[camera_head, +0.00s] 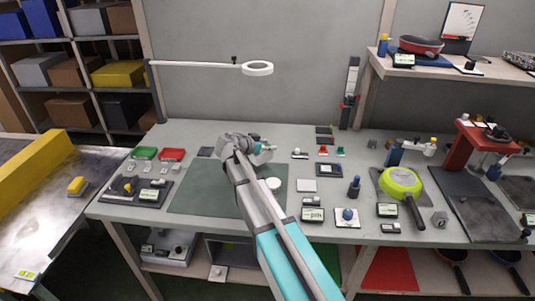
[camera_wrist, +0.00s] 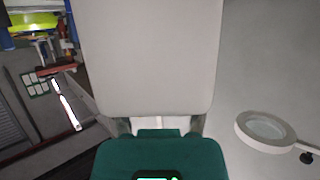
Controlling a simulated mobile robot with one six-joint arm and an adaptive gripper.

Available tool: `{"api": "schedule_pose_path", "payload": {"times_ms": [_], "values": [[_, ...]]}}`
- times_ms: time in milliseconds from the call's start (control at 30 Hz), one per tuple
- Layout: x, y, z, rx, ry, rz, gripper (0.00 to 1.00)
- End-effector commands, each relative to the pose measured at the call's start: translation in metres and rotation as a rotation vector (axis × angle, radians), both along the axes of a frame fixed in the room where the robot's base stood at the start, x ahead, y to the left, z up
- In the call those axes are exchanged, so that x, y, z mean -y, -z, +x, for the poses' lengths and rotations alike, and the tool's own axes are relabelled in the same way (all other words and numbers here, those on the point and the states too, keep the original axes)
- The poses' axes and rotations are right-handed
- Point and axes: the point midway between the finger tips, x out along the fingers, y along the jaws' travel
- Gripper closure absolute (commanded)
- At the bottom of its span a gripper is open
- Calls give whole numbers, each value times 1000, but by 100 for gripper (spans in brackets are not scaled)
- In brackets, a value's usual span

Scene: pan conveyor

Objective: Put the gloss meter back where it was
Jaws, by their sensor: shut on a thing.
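My gripper (camera_head: 262,151) is above the dark green mat (camera_head: 200,190) on the workbench. In the wrist view my gripper (camera_wrist: 160,128) is shut on a dark teal device with a lit green display, which I take to be the gloss meter (camera_wrist: 160,152). Only its upper part shows there; the lower part is cut off by the picture edge. In the head view it is small and mostly hidden by my gripper and arm. A white round disc (camera_head: 273,184) lies on the mat, just right of my arm.
A ring magnifier (camera_head: 257,68) on a wall arm hangs behind my gripper; it also shows in the wrist view (camera_wrist: 265,130). A green-yellow pan (camera_head: 401,181) stands on the right. Several small instruments crowd the bench right of the mat. A red tray (camera_head: 172,154) lies at left.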

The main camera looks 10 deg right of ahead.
Motion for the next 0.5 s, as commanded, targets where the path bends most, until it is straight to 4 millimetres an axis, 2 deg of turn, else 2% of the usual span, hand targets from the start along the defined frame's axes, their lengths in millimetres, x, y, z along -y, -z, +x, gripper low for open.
{"api": "schedule_pose_path", "payload": {"times_ms": [167,500], "values": [[1,6,4,0,1,-1,100],[3,33,8,0,1,-1,100]]}}
